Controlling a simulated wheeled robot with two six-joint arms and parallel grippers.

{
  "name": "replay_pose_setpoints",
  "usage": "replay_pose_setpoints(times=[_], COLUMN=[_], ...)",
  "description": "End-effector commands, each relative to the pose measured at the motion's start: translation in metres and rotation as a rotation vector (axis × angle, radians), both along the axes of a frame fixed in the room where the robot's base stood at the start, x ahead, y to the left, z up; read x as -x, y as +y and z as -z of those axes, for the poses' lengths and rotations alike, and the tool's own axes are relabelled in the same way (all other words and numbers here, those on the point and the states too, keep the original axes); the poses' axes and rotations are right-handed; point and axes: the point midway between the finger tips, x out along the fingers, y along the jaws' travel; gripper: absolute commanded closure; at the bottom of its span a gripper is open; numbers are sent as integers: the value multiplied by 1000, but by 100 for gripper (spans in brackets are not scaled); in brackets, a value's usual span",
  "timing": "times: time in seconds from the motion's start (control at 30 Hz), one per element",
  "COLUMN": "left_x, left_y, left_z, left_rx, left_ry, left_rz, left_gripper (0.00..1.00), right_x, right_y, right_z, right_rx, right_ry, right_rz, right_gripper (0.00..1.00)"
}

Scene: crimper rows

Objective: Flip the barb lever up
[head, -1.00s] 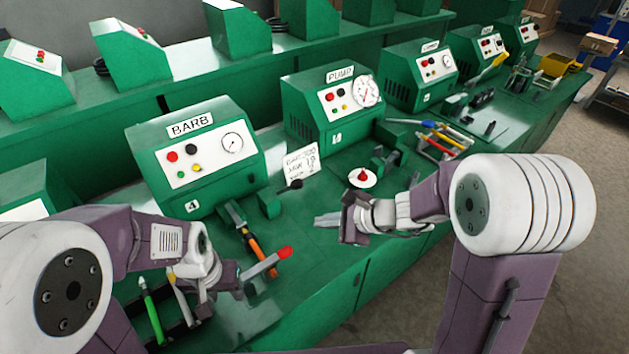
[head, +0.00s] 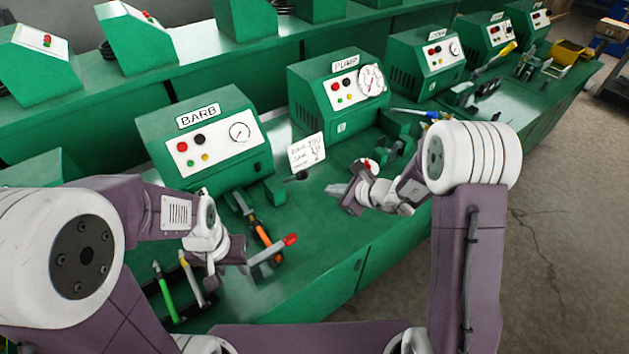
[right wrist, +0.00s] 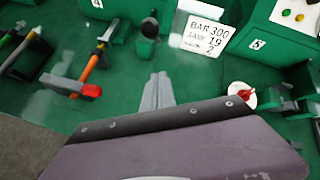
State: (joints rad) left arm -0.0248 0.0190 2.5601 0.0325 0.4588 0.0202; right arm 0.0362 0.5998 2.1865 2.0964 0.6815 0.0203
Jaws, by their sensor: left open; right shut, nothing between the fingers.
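The green BARB machine (head: 205,135) stands at the left of the bench, with a gauge and coloured buttons. In front of it a grey lever bar with a red tip (head: 290,239) lies low, close to level; its red tip also shows in the right wrist view (right wrist: 92,91). An orange-handled part (head: 262,238) runs beside the bar. My left gripper (head: 238,252) is open at the left end of the bar; whether it touches is unclear. My right gripper (head: 340,192) is shut and empty over the bench, right of the red tip, also seen in the right wrist view (right wrist: 158,90).
A white handwritten card (head: 306,152) stands between the BARB and PUMP (head: 338,95) machines. A small white dish with a red piece (right wrist: 240,95) is near my right gripper. Bench between the grippers is clear.

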Motion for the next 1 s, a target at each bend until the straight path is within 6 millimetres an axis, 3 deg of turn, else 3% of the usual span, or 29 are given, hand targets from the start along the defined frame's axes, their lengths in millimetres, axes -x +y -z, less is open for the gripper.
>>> replay_pose_setpoints(times=[0.2,0.27,0.4,1.0], left_x=[0,0,0,0], left_y=[0,0,0,0], left_z=[-8,-20,-28,-38], left_rx=[0,0,0,0], left_ry=[0,0,0,0], left_rz=[0,0,0,0], left_gripper=[59,59,59,59], right_x=[-26,-30,-36,-40], right_y=[25,34,47,55], right_z=[28,13,5,-2], right_rx=[0,0,0,8], right_ry=[3,-2,-2,10], right_rz=[-3,-3,-2,-1], right_gripper=[100,100,100,100])
